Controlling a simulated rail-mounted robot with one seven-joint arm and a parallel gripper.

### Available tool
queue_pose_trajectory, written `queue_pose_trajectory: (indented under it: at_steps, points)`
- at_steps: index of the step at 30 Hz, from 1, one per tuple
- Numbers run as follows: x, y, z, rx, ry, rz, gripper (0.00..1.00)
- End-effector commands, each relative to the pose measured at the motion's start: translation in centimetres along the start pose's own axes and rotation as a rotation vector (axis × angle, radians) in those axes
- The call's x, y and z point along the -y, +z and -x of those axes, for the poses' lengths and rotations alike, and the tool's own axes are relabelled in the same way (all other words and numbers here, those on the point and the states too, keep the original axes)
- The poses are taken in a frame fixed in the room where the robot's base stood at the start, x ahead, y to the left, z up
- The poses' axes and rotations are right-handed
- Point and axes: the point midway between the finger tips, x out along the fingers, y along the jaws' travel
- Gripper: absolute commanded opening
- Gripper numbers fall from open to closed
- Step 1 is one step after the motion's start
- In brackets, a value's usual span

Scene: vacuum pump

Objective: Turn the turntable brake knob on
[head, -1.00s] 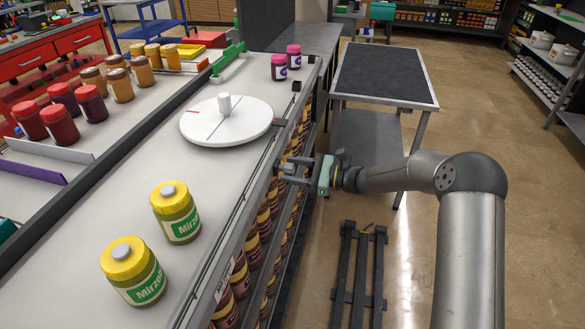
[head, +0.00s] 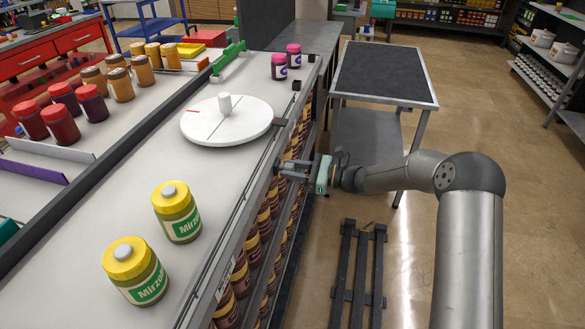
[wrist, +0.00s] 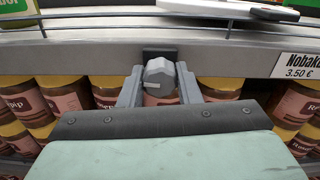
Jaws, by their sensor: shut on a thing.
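The brake knob (wrist: 159,73) is a grey faceted knob with a pale mark on its face, mounted under the counter's front edge. In the wrist view it sits between the two fingers of my gripper (wrist: 159,88), which is shut on it. In the head view my gripper (head: 283,169) reaches the counter's front edge from the right, and the knob is too small to make out there. The white turntable (head: 227,130) with its upright centre peg lies on the counter just behind. Its edge shows at the top of the wrist view (wrist: 225,9).
Two yellow-lidded jars (head: 177,212) stand on the counter at the front, and two pink-lidded jars (head: 279,67) at the back. Shelves of brown jars (wrist: 225,86) lie below the counter edge. A dark-topped table (head: 385,75) and a black rack (head: 358,275) stand to the right.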

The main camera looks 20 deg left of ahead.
Motion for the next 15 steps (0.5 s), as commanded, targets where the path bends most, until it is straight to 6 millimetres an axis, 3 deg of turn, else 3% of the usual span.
queue_pose_trajectory:
  at_steps: [15]
  points:
    - [0.03, 0.31, 0.05, 0.001, -0.001, -0.448, 0.08]
